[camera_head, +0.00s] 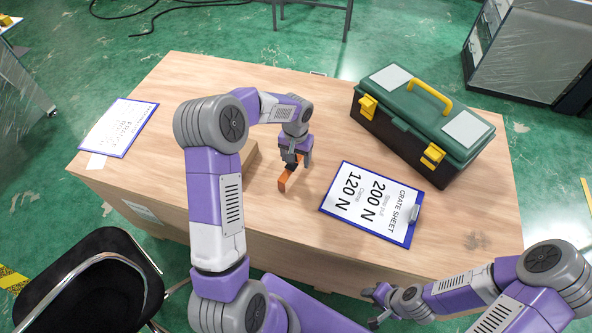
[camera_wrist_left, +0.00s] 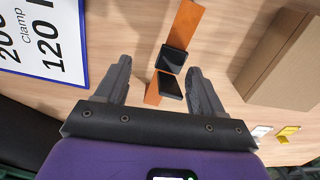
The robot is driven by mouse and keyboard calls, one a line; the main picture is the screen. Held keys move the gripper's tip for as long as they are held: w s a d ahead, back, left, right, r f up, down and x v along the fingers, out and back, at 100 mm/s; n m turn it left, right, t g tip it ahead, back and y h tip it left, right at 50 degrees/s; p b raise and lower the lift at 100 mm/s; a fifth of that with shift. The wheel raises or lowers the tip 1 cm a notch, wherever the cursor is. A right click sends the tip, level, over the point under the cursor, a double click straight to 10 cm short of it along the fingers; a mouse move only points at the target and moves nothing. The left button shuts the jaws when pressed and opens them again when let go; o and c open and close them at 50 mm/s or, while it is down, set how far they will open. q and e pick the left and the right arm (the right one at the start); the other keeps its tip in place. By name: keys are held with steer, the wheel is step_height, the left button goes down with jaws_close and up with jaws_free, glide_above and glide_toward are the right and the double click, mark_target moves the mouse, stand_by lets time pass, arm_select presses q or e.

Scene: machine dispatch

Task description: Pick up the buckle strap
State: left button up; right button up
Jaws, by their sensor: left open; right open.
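The buckle strap (camera_head: 284,181) is an orange strap with a black buckle, lying on the wooden table near its middle. In the left wrist view the black buckle (camera_wrist_left: 172,62) shows between my left gripper's fingers, with orange strap on both sides of it. My left gripper (camera_head: 296,160) is over the strap and its fingers (camera_wrist_left: 160,85) stand apart on either side of the buckle, with gaps showing. In the head view it hides part of the strap. My right gripper (camera_head: 376,305) is at the table's front edge, away from the strap, open and empty.
A clipboard marked crate sheet (camera_head: 328,207) lies right of the strap. A green toolbox (camera_head: 400,137) stands behind it. A cardboard box (camera_wrist_left: 285,60) is beside the strap, partly hidden by my left arm in the head view. Another clipboard (camera_head: 118,127) lies at the far left.

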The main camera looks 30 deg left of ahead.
mark_target(294, 168)
arm_select(q)
step_height(294, 168, down, 2)
steer(key=shift+f, duration=0.2)
steer(key=shift+s, duration=0.15)
